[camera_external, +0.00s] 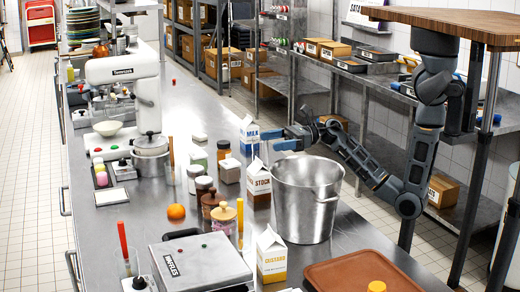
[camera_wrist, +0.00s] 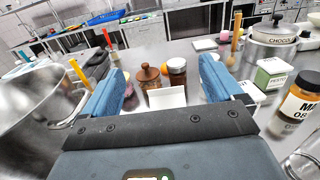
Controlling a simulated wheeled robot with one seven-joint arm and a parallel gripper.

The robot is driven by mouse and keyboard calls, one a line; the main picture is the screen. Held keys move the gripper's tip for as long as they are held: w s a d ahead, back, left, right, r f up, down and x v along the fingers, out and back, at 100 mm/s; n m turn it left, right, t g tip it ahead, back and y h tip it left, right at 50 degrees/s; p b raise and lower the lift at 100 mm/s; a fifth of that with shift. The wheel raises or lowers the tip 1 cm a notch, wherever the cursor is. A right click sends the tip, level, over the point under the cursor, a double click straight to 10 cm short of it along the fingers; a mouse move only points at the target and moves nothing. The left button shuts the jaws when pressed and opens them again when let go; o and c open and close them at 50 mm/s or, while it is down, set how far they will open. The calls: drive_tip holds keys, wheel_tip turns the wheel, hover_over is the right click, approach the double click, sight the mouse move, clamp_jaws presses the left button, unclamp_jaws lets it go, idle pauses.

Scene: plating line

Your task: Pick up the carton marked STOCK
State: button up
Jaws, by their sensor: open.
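The carton marked STOCK (camera_external: 258,184) is white and brown with a peaked top. It stands upright on the steel counter, just left of the big pot, in the external view. My gripper (camera_external: 278,139) is above and behind it, near the milk carton, with its blue fingers apart. In the wrist view my gripper (camera_wrist: 163,72) is open. A plain white panel (camera_wrist: 166,97) shows between the fingers, probably the STOCK carton's top; its lettering is not visible there. I see no contact with the fingers.
The steel pot (camera_external: 307,200) stands close right of the carton and shows at left in the wrist view (camera_wrist: 30,95). The milk carton (camera_external: 249,137) is behind. Lidded jars (camera_external: 204,188) stand at left. A custard carton (camera_external: 271,256) and brown tray (camera_external: 360,275) are in front.

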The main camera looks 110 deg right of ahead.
sight(259, 163)
wheel_tip(259, 163, down, 7)
drive_tip(key=w+p, duration=0.1)
drive_tip(key=w, duration=0.6)
drive_tip(key=shift+w, duration=0.25)
drive_tip(key=shift+r, duration=0.1)
clamp_jaws()
idle(0.7)
